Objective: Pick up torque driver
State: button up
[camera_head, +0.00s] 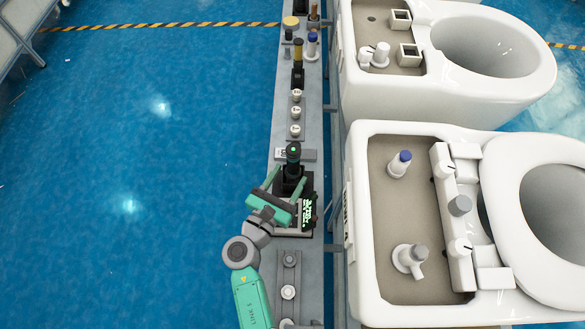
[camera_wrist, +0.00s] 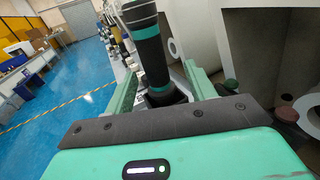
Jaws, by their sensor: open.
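The torque driver is dark with green bands and stands upright in its black holder on the grey rail bench; in the head view its top (camera_head: 293,153) shows just beyond my gripper (camera_head: 285,182). In the wrist view the driver (camera_wrist: 150,48) rises between the two green fingers of my gripper (camera_wrist: 161,74). The fingers are open, one on each side of the driver's lower part, with gaps visible on both sides. The driver's base sits low in the dark holder and is partly hidden behind the gripper's palm.
A small display with green text (camera_head: 308,211) stands right beside the holder. Several white knobs (camera_head: 296,112) and other parts line the narrow bench (camera_head: 280,130). White toilets (camera_head: 365,290) stand close on the right. Blue floor (camera_head: 120,150) on the left is clear.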

aim_at(290, 169)
jog(key=x, duration=0.1)
jog(key=b+x, duration=0.1)
jog(key=x, duration=0.1)
jog(key=b+x, duration=0.1)
jog(key=x, duration=0.1)
jog(key=shift+w+a+r, duration=0.2)
jog(key=shift+a+r, duration=0.05)
jog(key=shift+a, duration=0.1)
jog(key=shift+s, duration=0.15)
